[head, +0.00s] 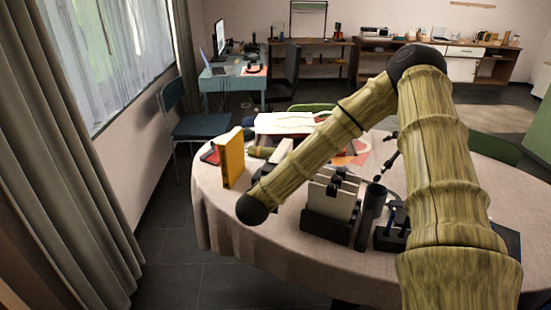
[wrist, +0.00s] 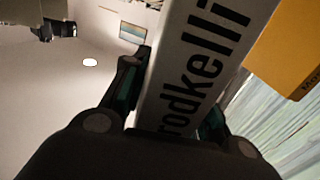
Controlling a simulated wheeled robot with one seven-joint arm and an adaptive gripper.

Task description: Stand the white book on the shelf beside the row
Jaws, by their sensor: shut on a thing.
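The white book (wrist: 195,65), with large black lettering on its spine, is between the two dark fingers of my gripper (wrist: 172,100) in the wrist view. My gripper is shut on it. In the head view, a pale slanted piece that looks like this book (head: 284,150) shows just behind my forearm, which hides most of my gripper. A yellow book (head: 232,158) stands upright on the table to the left of it. The yellow book also shows at the upper right of the wrist view (wrist: 288,50), apart from the white book. I cannot make out the shelf clearly.
The round table (head: 285,262) has a pale cloth. A white stack (head: 287,122) lies behind. The front left cloth is clear.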

